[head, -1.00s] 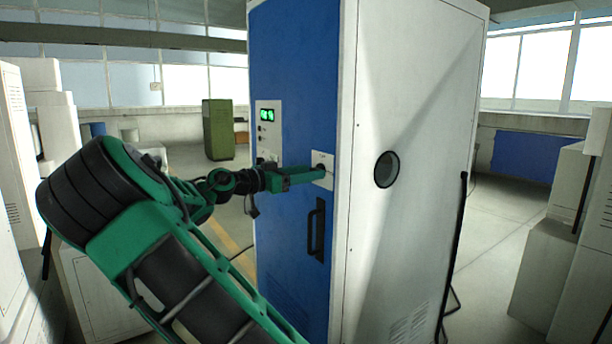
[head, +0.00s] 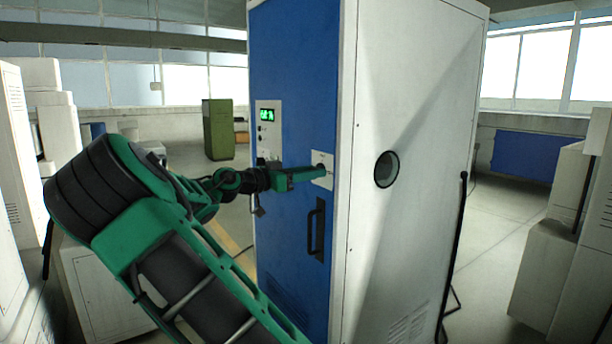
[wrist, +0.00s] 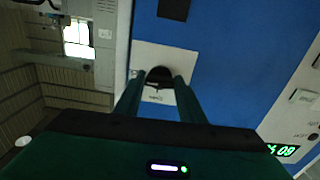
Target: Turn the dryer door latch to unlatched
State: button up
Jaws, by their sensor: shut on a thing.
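The dryer is a tall cabinet with a blue door (head: 296,70) and a white side. The door latch is a dark knob (wrist: 159,75) on a white plate (wrist: 148,57), seen in the wrist view; the plate also shows in the head view (head: 328,181). My gripper (wrist: 158,80) reaches the plate from the left in the head view and is shut on the latch knob. The fingers lie on both sides of the knob. They hide part of it and of the plate's lettering, so I cannot tell the latch's position. The door looks closed.
A black door handle (head: 316,230) sits below the latch plate. A control panel (head: 268,127) with a green display is on the door's left. A round port (head: 386,169) is on the cabinet's side. A green cabinet (head: 218,130) stands behind; white machines (head: 560,265) stand right.

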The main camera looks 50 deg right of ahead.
jog(key=shift+w+n, duration=0.15)
jog(key=shift+n, duration=0.15)
jog(key=n, duration=0.3)
jog(key=shift+r+n, duration=0.1)
jog(key=shift+n, duration=0.3)
jog(key=n, duration=0.4)
jog(key=shift+w+n, duration=0.1)
jog(key=shift+n, duration=0.2)
jog(key=n, duration=0.4)
jog(key=shift+n, duration=0.3)
jog(key=shift+a+n, duration=0.1)
jog(key=shift+n, duration=1.9)
jog(key=o, duration=1)
jog(key=shift+o, duration=0.2)
